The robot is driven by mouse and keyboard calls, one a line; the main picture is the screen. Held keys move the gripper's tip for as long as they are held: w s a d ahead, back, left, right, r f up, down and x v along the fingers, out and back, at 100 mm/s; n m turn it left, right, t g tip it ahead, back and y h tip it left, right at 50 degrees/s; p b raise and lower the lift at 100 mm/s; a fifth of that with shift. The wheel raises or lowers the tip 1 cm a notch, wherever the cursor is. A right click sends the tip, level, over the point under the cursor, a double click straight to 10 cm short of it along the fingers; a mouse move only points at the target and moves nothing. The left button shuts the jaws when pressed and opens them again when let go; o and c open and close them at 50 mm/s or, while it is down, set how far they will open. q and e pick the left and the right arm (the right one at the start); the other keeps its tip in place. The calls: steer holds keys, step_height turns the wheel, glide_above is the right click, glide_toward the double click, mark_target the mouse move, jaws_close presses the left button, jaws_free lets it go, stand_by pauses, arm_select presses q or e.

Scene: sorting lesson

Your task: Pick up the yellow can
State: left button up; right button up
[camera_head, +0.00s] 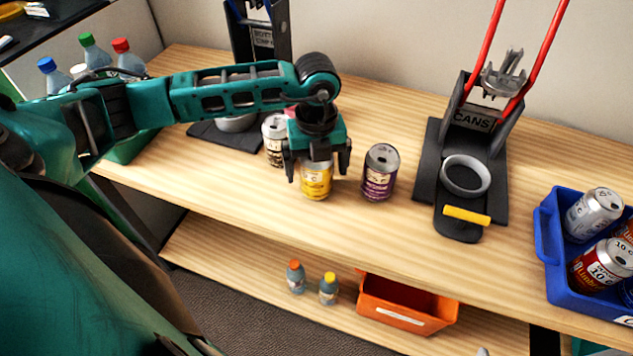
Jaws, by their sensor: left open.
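The yellow can (316,185) stands upright on the wooden table. My left gripper (318,168) is directly over it, pointing down and open, with one finger on each side of the can's upper part. The can's top is hidden behind the gripper. I cannot tell whether the fingers touch the can. My right gripper does not show in this view.
A purple can (380,172) stands close on the right and a white-and-brown can (275,140) close behind on the left. A black can crusher (464,145) stands further right. A blue crate (550,265) with cans is at the right edge. Bottles and an orange bin (405,305) sit on the lower shelf.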

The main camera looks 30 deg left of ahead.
arm_select(q)
steer(key=shift+c, duration=0.4)
steer(key=c, duration=1.3)
steer(key=shift+r, duration=0.1)
